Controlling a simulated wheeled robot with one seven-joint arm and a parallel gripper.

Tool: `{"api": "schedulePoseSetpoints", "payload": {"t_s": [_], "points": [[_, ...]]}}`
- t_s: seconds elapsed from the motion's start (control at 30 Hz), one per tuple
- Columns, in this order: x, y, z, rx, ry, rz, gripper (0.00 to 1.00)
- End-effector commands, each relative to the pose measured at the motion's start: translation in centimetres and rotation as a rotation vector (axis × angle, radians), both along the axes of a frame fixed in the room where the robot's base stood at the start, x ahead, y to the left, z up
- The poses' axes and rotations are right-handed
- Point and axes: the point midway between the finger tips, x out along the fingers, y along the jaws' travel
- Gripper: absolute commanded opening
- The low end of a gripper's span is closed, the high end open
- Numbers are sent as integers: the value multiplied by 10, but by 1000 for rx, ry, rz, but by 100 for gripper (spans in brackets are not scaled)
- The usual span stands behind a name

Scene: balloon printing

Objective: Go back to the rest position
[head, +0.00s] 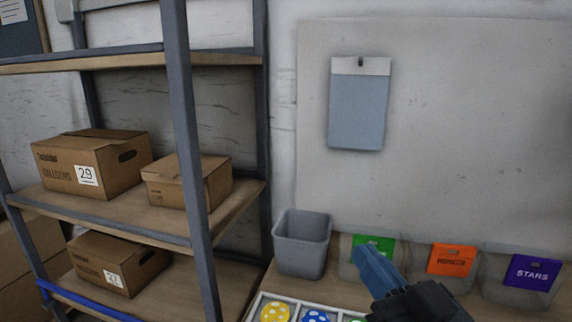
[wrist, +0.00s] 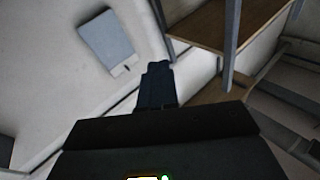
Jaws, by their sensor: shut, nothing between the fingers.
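My gripper (head: 375,268) is at the lower right of the head view, raised over the table with its dark blue fingers together and nothing between them. It points toward the back wall and hides part of a clear bin with a green label (head: 373,246). In the wrist view the closed fingers (wrist: 157,68) are in the middle, with the wall and shelf rack beyond them.
A grey bin (head: 302,243) stands at the table's back left. Bins with orange RINGS (head: 452,260) and purple STARS (head: 531,272) labels stand right. A white tray (head: 254,302) holds patterned balloons. A metal rack (head: 190,150) with cardboard boxes (head: 75,160) stands left. A grey clipboard-like panel (head: 357,108) hangs behind.

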Motion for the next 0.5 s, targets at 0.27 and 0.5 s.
{"api": "schedulePoseSetpoints", "payload": {"t_s": [0.27, 0.5], "points": [[-71, -17, -79, 138, 160, -182, 0], [-155, -39, -135, 123, 282, -303, 0]]}}
